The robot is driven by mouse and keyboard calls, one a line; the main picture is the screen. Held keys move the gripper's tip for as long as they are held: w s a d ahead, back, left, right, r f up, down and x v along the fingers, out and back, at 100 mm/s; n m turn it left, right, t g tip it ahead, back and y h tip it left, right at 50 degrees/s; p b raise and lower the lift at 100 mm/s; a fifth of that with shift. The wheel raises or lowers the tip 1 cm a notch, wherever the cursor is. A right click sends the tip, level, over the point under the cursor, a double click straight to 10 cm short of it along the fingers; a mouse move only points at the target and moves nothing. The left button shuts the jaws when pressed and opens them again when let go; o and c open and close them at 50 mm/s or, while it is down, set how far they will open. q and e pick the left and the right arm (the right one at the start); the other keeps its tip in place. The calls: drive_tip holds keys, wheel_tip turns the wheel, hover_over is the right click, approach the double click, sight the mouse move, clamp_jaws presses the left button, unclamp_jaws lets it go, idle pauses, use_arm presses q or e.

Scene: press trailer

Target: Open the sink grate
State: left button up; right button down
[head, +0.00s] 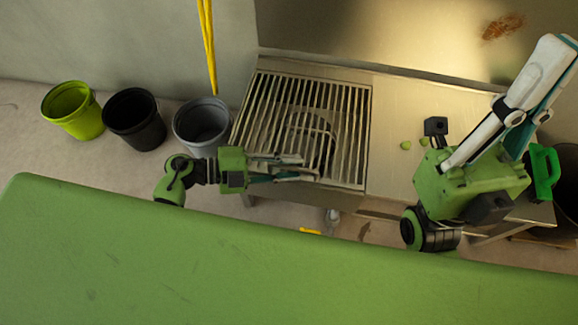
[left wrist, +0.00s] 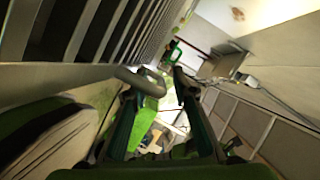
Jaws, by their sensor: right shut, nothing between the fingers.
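The sink grate (head: 352,110), a panel of long parallel metal bars, lies over the left part of the metal counter in the head view. It also shows at the upper left of the left wrist view (left wrist: 98,25). My left gripper (head: 310,170) is at the grate's front edge, its fingers apart. In the left wrist view the left gripper (left wrist: 158,82) has a rounded grey bar end (left wrist: 142,80) by its left fingertip; I cannot tell whether they touch. My right gripper (head: 562,55) is shut and empty, raised over the counter's right side, away from the grate.
Green (head: 72,112), black (head: 134,120) and grey (head: 203,125) buckets stand left of the sink. A yellow hose (head: 208,45) hangs behind. A green-handled object (head: 545,172) is at right.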

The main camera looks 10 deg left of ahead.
use_arm(q)
clamp_jaws()
